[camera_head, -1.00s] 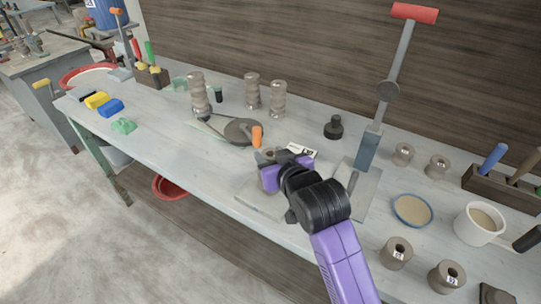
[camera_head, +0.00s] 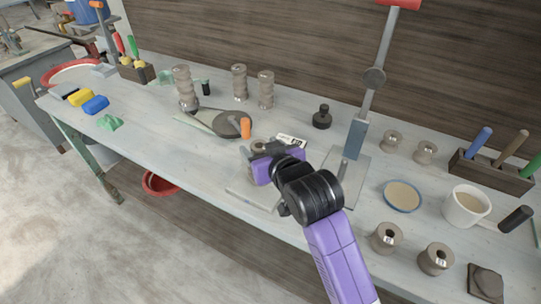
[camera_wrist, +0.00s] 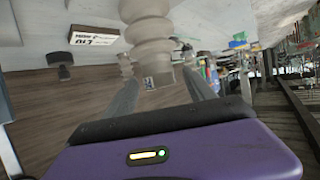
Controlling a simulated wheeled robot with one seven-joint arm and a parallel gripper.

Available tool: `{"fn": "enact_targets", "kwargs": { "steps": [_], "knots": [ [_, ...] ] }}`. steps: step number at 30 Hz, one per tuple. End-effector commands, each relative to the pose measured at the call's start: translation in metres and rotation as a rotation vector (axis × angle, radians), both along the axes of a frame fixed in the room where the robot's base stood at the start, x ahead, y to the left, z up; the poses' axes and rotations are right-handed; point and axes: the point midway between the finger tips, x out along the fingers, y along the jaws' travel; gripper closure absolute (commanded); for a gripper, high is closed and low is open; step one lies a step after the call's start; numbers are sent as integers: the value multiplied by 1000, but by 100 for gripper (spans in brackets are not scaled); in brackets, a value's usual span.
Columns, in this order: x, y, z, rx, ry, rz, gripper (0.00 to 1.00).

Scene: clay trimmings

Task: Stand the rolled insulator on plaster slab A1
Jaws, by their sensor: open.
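My gripper (camera_head: 252,158) is purple and black and sits low over the near middle of the bench. In the wrist view its two grey fingers (camera_wrist: 160,95) are spread apart. A beige-grey ribbed insulator (camera_wrist: 150,35) stands between and just beyond them, with a small printed mark on its end; that view is upside down. In the head view only its top (camera_head: 259,145) shows behind my gripper. A pale slab (camera_head: 245,194) lies under and in front of my gripper. I cannot read any A1 mark on it. Whether the fingers touch the insulator is unclear.
Ribbed insulators (camera_head: 239,82) stand behind to the left. A round grey disc with an orange-handled tool (camera_head: 245,128) lies left of my gripper. A printed card (camera_head: 291,141) is close behind it. A lever press (camera_head: 357,140) stands to the right. Small spools (camera_head: 387,237) stand at the right front.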

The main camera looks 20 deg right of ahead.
Motion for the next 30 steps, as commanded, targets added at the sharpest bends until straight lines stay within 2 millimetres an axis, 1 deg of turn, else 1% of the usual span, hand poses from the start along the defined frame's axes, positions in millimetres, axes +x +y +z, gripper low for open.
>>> {"fn": "enact_targets", "kwargs": {
  "steps": [9,15,21,28,30],
  "knots": [
    [-60,2,24,0,-2,1,37],
    [-89,3,36,0,-1,0,37],
    [-100,3,41,0,0,0,37],
    [-101,3,41,0,1,0,37],
    [-104,3,38,1,1,1,37]
  ]
}}
